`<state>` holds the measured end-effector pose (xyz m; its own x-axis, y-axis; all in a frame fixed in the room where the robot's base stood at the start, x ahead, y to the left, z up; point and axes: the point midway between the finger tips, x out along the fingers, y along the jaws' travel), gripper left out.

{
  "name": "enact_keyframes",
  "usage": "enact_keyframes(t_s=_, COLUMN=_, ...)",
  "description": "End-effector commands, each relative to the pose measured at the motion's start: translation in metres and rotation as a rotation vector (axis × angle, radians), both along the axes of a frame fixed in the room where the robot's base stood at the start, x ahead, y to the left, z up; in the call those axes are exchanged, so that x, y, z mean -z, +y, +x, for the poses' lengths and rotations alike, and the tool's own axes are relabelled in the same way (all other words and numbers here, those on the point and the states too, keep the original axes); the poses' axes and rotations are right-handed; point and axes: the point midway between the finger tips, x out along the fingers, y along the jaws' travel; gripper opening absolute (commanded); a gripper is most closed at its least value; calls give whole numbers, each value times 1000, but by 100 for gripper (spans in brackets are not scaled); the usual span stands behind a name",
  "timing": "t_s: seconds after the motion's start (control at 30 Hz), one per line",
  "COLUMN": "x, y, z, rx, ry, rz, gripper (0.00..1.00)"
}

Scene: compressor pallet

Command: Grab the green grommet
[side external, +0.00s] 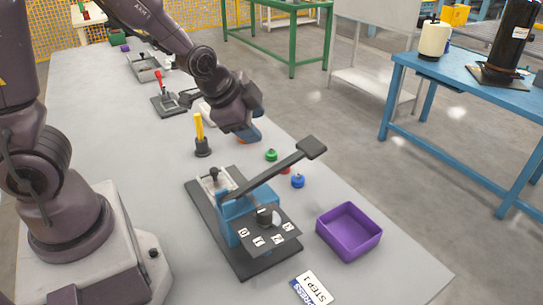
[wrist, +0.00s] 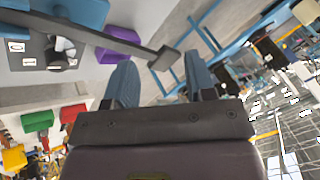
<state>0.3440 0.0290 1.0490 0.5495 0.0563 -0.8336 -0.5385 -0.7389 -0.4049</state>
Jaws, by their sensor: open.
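The green grommet (side external: 271,155) lies on the grey table in the side view, behind the press lever and near the table's right edge. A red grommet (side external: 286,170), partly hidden by the lever, and a blue grommet (side external: 298,181) lie in a row with it. My gripper (side external: 252,136) is above the table, to the left of and beyond the green grommet, apart from it. In the wrist view its two blue fingers (wrist: 162,82) are spread with nothing between them. I cannot make out the green grommet in the wrist view.
A blue press (side external: 235,222) with a long dark lever (side external: 275,172) stands in front of the grommets. A purple bin (side external: 349,231) sits at right. A STEP 1 card (side external: 312,288) lies in front.

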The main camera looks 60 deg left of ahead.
Motion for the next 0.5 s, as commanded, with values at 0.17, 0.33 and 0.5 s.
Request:
enact_keyframes(t_s=0.17, x=65, y=27, z=22, rx=223, ry=10, rz=321, gripper=50)
enact_keyframes(t_s=0.33, x=113, y=58, z=31, rx=476, ry=35, rz=691, gripper=50)
enact_keyframes(t_s=0.5, x=145, y=87, z=33, rx=777, ry=83, rz=1105, gripper=50)
